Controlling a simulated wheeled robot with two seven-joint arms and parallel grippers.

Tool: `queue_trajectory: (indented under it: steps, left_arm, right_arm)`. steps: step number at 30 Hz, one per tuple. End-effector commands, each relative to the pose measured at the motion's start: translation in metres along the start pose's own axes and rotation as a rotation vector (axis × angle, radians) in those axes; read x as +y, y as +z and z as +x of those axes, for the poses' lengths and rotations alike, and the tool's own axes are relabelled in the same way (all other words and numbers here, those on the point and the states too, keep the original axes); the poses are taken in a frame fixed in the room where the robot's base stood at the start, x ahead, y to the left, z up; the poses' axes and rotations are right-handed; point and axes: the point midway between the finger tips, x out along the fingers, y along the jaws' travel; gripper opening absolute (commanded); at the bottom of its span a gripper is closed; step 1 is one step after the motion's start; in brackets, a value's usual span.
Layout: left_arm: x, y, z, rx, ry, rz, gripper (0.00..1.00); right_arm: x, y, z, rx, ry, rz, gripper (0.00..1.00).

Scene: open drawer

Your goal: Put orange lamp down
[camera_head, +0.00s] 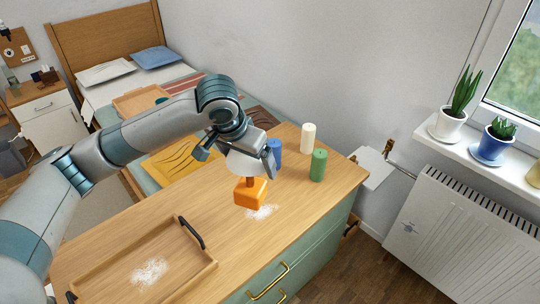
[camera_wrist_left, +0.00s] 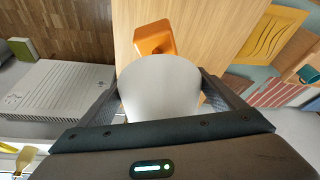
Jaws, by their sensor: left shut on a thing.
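The orange lamp has an orange block base (camera_head: 250,193) and a pale shade (camera_head: 243,164). My left gripper (camera_head: 270,160) is shut on the shade, with the base hanging below it over the wooden dresser top (camera_head: 316,208). In the left wrist view the white shade (camera_wrist_left: 160,88) sits between the two fingers, and the orange base (camera_wrist_left: 154,38) shows beyond it. I cannot tell whether the base touches the dresser top. My right gripper is not in view.
A blue candle (camera_head: 274,158), a white candle (camera_head: 308,137) and a green candle (camera_head: 318,165) stand behind and right of the lamp. A wooden tray (camera_head: 207,267) with black handles lies front left. White powder patches lie near the base and in the tray. The front right top is clear.

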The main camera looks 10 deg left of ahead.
Motion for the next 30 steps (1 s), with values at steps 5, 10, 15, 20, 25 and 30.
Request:
queue_trajectory:
  steps: [5, 10, 15, 20, 25, 30]
  left_arm:
    - [-0.019, 0.035, -0.02, 0.012, -0.069, -0.17, 0.34]
    - [-0.028, 0.057, -0.031, 0.022, -0.106, -0.279, 0.34]
    - [-0.031, 0.065, -0.035, 0.025, -0.118, -0.32, 0.34]
    - [-0.031, 0.065, -0.035, 0.025, -0.119, -0.323, 0.34]
    - [-0.031, 0.065, -0.035, 0.025, -0.118, -0.322, 0.34]
    - [-0.031, 0.065, -0.035, 0.025, -0.118, -0.321, 0.34]
  right_arm:
    - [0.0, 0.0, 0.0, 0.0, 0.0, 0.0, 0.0]
    - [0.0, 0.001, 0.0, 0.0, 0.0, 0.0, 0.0]
    - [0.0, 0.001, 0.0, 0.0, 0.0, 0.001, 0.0]
    - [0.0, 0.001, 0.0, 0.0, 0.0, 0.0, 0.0]
    - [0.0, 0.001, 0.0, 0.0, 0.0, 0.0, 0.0]
    - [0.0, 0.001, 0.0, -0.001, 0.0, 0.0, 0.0]
